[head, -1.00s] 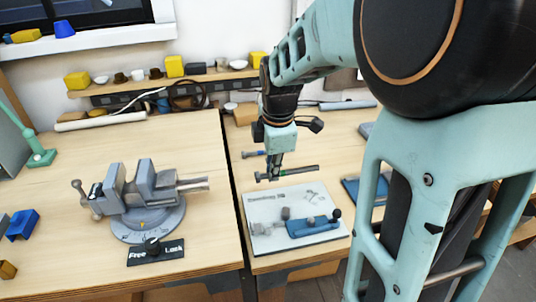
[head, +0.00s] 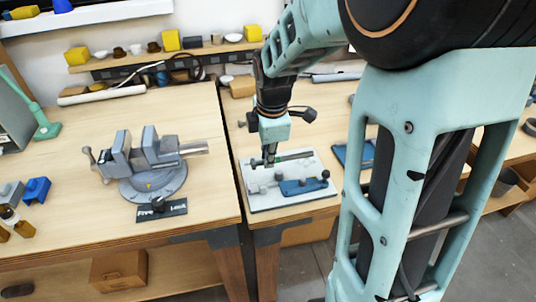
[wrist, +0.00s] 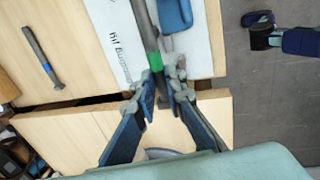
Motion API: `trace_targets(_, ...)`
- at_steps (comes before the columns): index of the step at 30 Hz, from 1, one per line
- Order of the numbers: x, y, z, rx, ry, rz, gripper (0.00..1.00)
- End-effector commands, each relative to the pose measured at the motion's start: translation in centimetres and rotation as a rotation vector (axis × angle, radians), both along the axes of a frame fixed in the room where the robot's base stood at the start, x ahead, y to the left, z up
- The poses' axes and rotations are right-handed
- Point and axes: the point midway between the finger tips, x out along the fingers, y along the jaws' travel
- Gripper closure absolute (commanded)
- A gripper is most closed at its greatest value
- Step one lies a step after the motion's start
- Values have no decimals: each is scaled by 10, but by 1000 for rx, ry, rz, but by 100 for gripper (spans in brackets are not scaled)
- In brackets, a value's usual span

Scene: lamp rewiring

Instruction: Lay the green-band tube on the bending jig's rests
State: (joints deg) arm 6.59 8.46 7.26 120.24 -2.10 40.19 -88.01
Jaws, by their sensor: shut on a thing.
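My gripper (head: 270,160) is shut on the green-band tube (head: 293,156), a dark grey rod held roughly level. In the wrist view the fingers (wrist: 163,82) close on the tube near its green band (wrist: 155,61). The rest of the tube runs up out of the frame. The bending jig is a white board (head: 262,203) with a blue block (head: 303,187) and small grey parts (head: 265,186). The tube is over the rear part of the board, behind the blue block. I cannot tell whether it touches any rest.
Another grey tube with a blue band (wrist: 42,56) lies on the bench, left of the board in the wrist view. A grey vise (head: 152,168) stands on the left bench. A blue tray (head: 355,154) lies right of the board. A gap separates the benches.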

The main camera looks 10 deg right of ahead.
Motion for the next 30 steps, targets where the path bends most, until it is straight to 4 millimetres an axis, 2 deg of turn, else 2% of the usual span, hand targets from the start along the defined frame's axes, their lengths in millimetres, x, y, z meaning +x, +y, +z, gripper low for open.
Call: trace_targets(30,0,0,-63,0,-1,0,100)
